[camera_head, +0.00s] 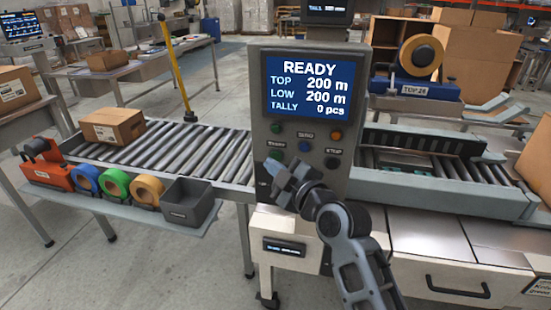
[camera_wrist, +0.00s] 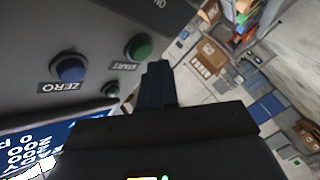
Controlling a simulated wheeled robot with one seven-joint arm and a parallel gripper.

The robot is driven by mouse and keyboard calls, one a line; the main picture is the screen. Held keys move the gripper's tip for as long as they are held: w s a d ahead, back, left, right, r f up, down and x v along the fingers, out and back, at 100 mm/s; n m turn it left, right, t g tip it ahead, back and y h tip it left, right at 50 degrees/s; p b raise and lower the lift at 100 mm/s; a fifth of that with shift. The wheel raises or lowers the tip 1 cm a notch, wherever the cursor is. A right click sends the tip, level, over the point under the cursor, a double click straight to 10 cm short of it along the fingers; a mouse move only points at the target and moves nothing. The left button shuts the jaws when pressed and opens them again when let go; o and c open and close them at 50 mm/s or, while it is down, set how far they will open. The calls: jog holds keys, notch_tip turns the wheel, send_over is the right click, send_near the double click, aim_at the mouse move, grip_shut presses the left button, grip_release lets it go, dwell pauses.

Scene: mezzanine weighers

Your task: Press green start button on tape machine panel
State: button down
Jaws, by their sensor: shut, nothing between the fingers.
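The tape machine panel (camera_head: 300,110) is a grey upright box with a blue screen reading READY. The green START button (camera_head: 276,155) is low on its left side, just above my fingertips. In the wrist view the green START button (camera_wrist: 138,46) stands out from the panel with its label beside it. My gripper (camera_head: 272,168) is shut and empty in front of the panel's lower left. In the wrist view its fingertips (camera_wrist: 158,68) are close beside the button, overlapping its edge in the picture. I cannot tell whether they touch it.
A blue ZERO button (camera_head: 305,146), a black STOP button (camera_head: 332,162) and an orange light (camera_head: 336,134) share the panel. A roller conveyor (camera_head: 180,150) with a carton (camera_head: 112,126) runs left. Tape rolls (camera_head: 116,184) and a grey bin (camera_head: 190,203) sit on the shelf below.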

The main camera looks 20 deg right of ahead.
jog(key=shift+w+d, duration=0.2)
jog(key=shift+w, duration=0.05)
jog(key=shift+w+d+b, duration=0.25)
jog(key=shift+w+b, duration=0.1)
jog(key=shift+b, duration=0.3)
dwell(0.5)
dwell(0.4)
jog(key=shift+s+a+p, duration=0.3)
jog(key=shift+s+a, duration=0.15)
jog(key=shift+s, duration=0.25)
jog(key=s+a+p, duration=0.1)
jog(key=s, duration=0.1)
jog(key=s+a+p, duration=0.1)
jog(key=s+a, duration=0.1)
jog(key=shift+p, duration=0.3)
dwell(0.6)
